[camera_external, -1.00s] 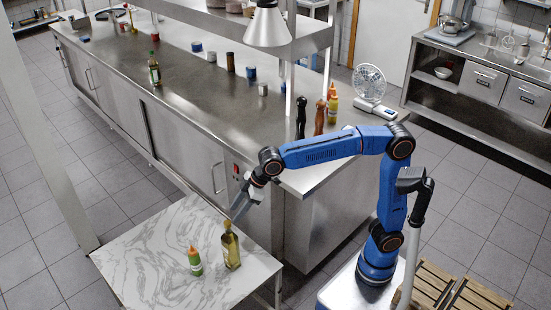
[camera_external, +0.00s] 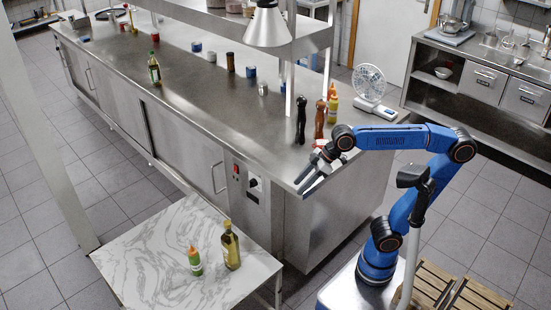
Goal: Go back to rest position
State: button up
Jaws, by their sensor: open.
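My blue arm reaches up from its base and bends over toward the left. My gripper (camera_external: 308,180) is open and empty, in front of the near right corner of the steel counter (camera_external: 215,105). The marble-topped table (camera_external: 160,262) stands lower left of my gripper. An oil bottle (camera_external: 231,248) and a small green bottle with an orange cap (camera_external: 195,261) stand upright on that table, apart from my gripper.
Two pepper mills, one black (camera_external: 301,120) and one brown (camera_external: 320,119), sauce bottles (camera_external: 332,108) and a white fan (camera_external: 370,86) stand near the counter's right end, close behind my gripper. A heat lamp (camera_external: 267,26) hangs above. Wooden slats (camera_external: 430,285) lie beside my base.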

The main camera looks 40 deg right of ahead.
jog(key=s+d+f+m, duration=0.1)
jog(key=s+d+f, duration=0.15)
jog(key=d, duration=0.35)
jog(key=s+d+f+m, duration=0.1)
jog(key=s+d+f, duration=0.1)
jog(key=s+d, duration=0.25)
jog(key=d+f+m+h, duration=0.3)
jog(key=d+f, duration=0.5)
jog(key=d, duration=0.3)
jog(key=w+d+f+m+h, duration=0.1)
jog(key=d+f+m+h, duration=0.2)
jog(key=d+f, duration=0.6)
jog(key=d+m, duration=0.2)
jog(key=d, duration=0.1)
jog(key=shift+t+h, duration=0.3)
jog(key=shift+t, duration=0.1)
jog(key=shift+w, duration=0.1)
